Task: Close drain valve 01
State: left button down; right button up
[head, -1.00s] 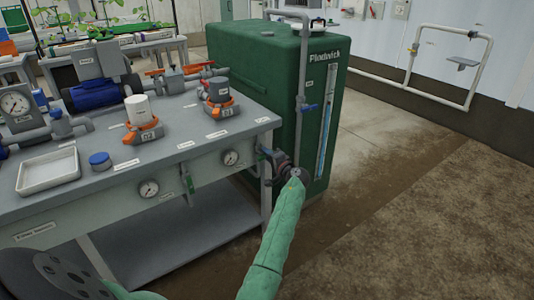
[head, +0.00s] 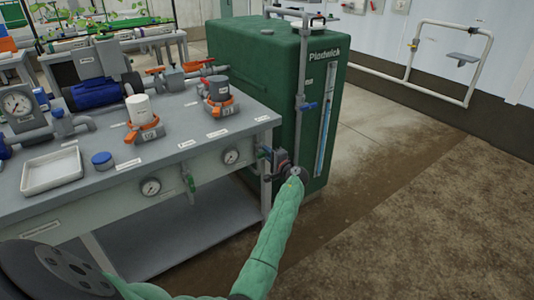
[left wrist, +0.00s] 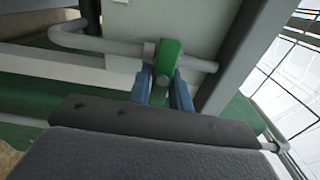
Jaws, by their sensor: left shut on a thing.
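The green lever (left wrist: 168,62) of a valve on a grey pipe (left wrist: 100,45) shows close up in the left wrist view. The two blue fingers of my left gripper (left wrist: 162,88) are shut on it, one on each side. In the head view, my left gripper (head: 278,160) is at the right front corner of the skid table, and a little green shows beside it. The gripper and wrist hide most of that valve. No label naming the valve is readable. My right gripper is not in view.
The skid table (head: 110,195) carries gauges, a blue pump (head: 96,94), a white tray (head: 52,170) and orange-handled valves. A green tank (head: 255,80) stands close behind the gripper. The floor to the right is clear.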

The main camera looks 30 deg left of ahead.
pick_arm(q)
jog(key=c, duration=1.4)
grip_release()
jog(key=shift+w+d, duration=0.1)
jog(key=shift+o, duration=0.2)
jog(key=v, duration=0.7)
jog(key=shift+d, duration=0.3)
